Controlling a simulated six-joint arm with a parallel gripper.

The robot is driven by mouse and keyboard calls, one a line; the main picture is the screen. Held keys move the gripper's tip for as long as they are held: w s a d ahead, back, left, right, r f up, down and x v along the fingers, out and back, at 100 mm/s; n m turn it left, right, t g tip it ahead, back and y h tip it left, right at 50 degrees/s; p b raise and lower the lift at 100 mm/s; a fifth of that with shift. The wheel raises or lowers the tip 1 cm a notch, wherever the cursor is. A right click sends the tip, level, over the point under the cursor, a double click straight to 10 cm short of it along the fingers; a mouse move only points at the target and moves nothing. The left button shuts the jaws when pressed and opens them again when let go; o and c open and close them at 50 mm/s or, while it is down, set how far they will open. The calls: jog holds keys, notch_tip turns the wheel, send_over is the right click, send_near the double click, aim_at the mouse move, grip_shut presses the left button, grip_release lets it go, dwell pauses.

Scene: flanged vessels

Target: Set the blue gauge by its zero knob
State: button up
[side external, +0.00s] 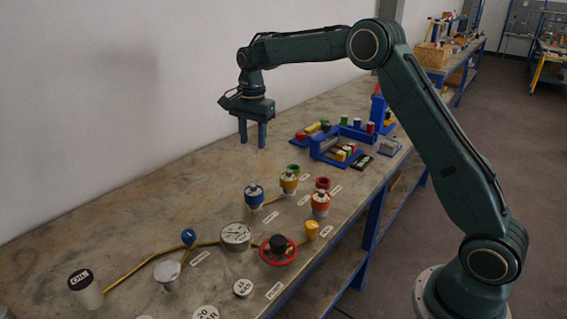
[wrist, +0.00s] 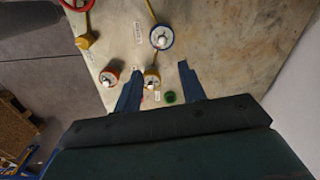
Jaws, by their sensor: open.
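The blue gauge (side external: 254,197) stands upright on the bench, a short blue-rimmed vessel with a pale lower part. In the wrist view the blue gauge (wrist: 168,31) shows as a blue ring around a white dial, with a small pale zero knob (wrist: 161,40) at its middle. My gripper (side external: 253,146) is open and empty, pointing down, high above the bench and behind the gauges. In the wrist view my gripper's (wrist: 160,70) two fingers are spread, and the blue gauge lies beyond their tips.
A yellow gauge (side external: 289,184) and an orange gauge (side external: 320,204) stand right of the blue one. Nearer are a large white dial (side external: 236,234), a red handwheel (side external: 266,255) and a yellow hose (side external: 130,272). Blue racks (side external: 330,150) stand farther back.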

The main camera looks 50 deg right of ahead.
aim_at(253, 185)
jog(key=shift+w+d+f, duration=0.15)
jog(key=shift+w+f, duration=0.25)
jog(key=shift+f, duration=0.2)
notch_tip(253, 185, down, 14)
jog(key=shift+w+r, duration=0.1)
dwell(0.5)
jog(key=shift+c, duration=0.2)
grip_shut()
